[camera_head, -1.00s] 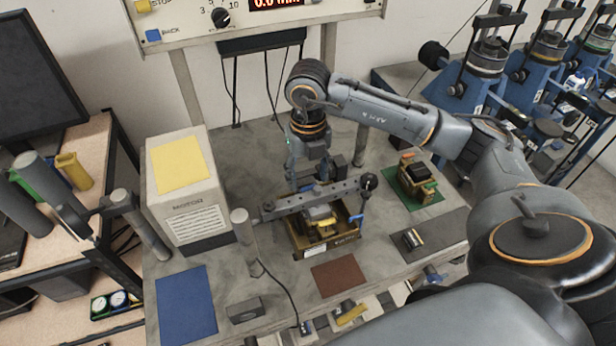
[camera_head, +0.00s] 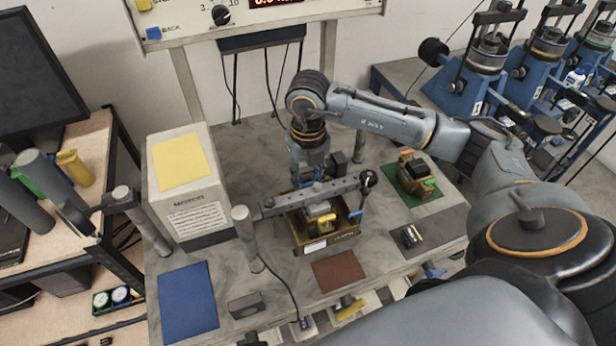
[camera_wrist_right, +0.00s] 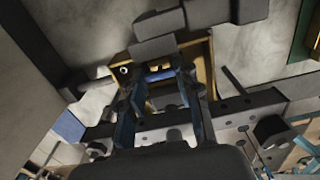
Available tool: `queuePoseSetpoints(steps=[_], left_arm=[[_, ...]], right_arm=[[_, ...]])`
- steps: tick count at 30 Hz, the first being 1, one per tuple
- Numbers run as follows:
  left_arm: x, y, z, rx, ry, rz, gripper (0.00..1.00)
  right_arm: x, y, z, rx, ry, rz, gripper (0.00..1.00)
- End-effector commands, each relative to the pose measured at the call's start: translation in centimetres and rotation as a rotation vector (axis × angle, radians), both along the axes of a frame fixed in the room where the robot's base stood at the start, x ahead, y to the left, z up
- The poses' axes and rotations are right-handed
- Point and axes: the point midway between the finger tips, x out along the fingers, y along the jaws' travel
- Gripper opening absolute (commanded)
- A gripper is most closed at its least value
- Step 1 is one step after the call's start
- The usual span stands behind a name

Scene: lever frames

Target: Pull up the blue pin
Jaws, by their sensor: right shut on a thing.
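My right gripper (camera_head: 312,172) is behind the grey lever bar (camera_head: 335,190), which partly hides it in the head view. In the right wrist view its fingers (camera_wrist_right: 165,85) are shut around a blue piece, the blue pin (camera_wrist_right: 166,100), over the brass-coloured box. The pin's lower end cannot be made out. The brass box (camera_head: 345,233) stands under the bar, with a yellow and grey block (camera_head: 324,222) in it. My left gripper is not in view.
The motor box (camera_head: 200,215) stands left of the bar, and a grey post (camera_head: 246,238) in front. A green mat (camera_head: 432,203) with a small device is to the right. Blue (camera_head: 188,305) and brown (camera_head: 338,270) mats lie at the front.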

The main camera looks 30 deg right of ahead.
Motion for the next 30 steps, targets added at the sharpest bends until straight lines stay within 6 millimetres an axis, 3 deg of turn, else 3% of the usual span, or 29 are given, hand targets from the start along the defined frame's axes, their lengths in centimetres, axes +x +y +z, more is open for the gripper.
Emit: queuePoseSetpoints(steps=[5, 12, 13, 16, 25, 30], left_arm=[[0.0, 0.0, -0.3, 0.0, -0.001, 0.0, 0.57], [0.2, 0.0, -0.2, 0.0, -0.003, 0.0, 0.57], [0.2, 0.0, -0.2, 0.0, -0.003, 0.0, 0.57], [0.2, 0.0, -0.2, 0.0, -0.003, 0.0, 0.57], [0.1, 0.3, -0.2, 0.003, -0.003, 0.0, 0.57], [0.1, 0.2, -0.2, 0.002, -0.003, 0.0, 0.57]], right_arm=[[0.1, 0.0, 1.6, 0.0, -0.003, -0.001, 0.0], [0.1, 0.0, 1.8, 0.0, -0.004, -0.002, 0.0], [0.1, -0.1, 1.9, 0.001, -0.005, -0.002, 0.39], [0.1, -0.1, 1.8, 0.0, -0.004, -0.002, 0.57], [0.1, 0.0, 1.7, 0.001, -0.001, -0.001, 0.57], [0.2, 0.0, 3.3, 0.001, -0.005, -0.001, 0.57]])
